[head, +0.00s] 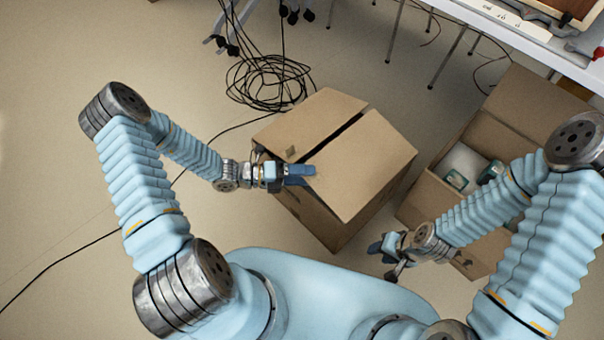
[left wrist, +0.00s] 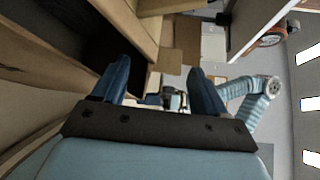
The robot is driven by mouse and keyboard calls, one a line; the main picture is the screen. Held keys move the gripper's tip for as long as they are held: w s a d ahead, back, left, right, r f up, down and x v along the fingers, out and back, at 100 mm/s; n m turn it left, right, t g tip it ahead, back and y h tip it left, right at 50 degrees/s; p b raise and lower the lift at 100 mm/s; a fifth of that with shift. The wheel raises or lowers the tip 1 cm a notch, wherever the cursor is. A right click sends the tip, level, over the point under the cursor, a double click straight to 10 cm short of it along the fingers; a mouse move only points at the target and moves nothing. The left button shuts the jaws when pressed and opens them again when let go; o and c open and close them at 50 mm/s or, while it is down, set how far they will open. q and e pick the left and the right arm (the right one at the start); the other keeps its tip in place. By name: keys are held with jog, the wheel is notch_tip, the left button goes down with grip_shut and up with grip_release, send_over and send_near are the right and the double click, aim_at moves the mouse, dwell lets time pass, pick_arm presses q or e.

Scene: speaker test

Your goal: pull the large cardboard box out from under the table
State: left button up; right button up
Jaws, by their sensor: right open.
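The large cardboard box (head: 375,165) stands on the floor in front of me, clear of the table. Its top flaps lie nearly flat, with a dark gap between them. My left gripper (head: 303,173) is at the box's left upper edge, its blue fingers overlapping the near flap in the head view. The left wrist view shows these fingers (left wrist: 160,88) spread apart with nothing gripped; brown cardboard (left wrist: 120,22) is close on the left. Contact cannot be told. My right gripper (head: 381,257) is open and empty near the box's lower right side.
A second, open cardboard box (head: 425,205) holding small items stands right of the large one. The white table (head: 540,38) is at the upper right. A coil of black cable (head: 262,80) lies behind the large box. The floor at left is mostly clear, crossed by a cable.

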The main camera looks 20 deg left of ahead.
pick_arm(q)
jog(key=v, duration=1.3)
jog(key=shift+s+a, duration=0.15)
jog(key=shift+a, duration=0.25)
